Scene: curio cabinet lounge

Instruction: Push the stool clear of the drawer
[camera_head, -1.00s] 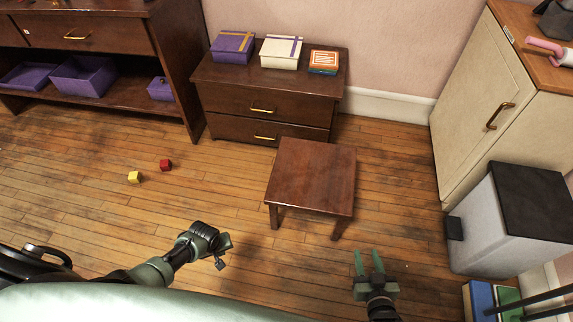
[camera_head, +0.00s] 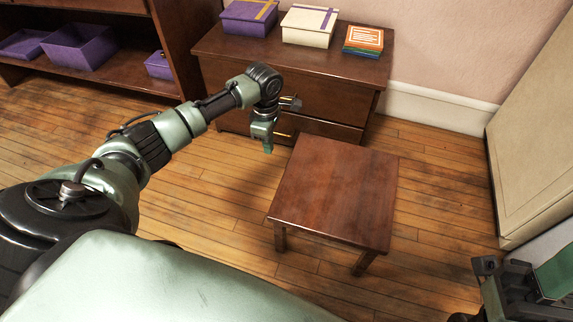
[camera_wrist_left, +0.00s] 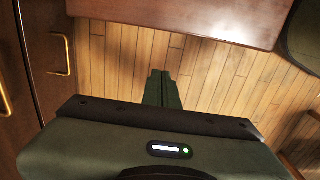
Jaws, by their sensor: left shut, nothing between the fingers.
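The dark wooden stool (camera_head: 335,190) stands on the floor in front of the two-drawer chest (camera_head: 300,55), its back left corner close to the lower drawer (camera_head: 322,128). My left gripper (camera_head: 267,150) is shut and empty, pointing down just left of the stool's back left corner, before the drawer fronts. It hides part of both drawers. In the left wrist view its shut fingers (camera_wrist_left: 162,88) show over floorboards, with the stool edge (camera_wrist_left: 185,22) beyond them and brass drawer handles (camera_wrist_left: 60,52) at the left. My right gripper (camera_head: 545,280) is partly cut off at the lower right.
Purple (camera_head: 249,17) and cream (camera_head: 309,24) boxes and an orange-topped stack (camera_head: 362,40) sit on the chest. An open shelf (camera_head: 105,85) with purple bins stands at the left. A cream cabinet (camera_head: 535,150) stands at the right, with bare floor between it and the stool.

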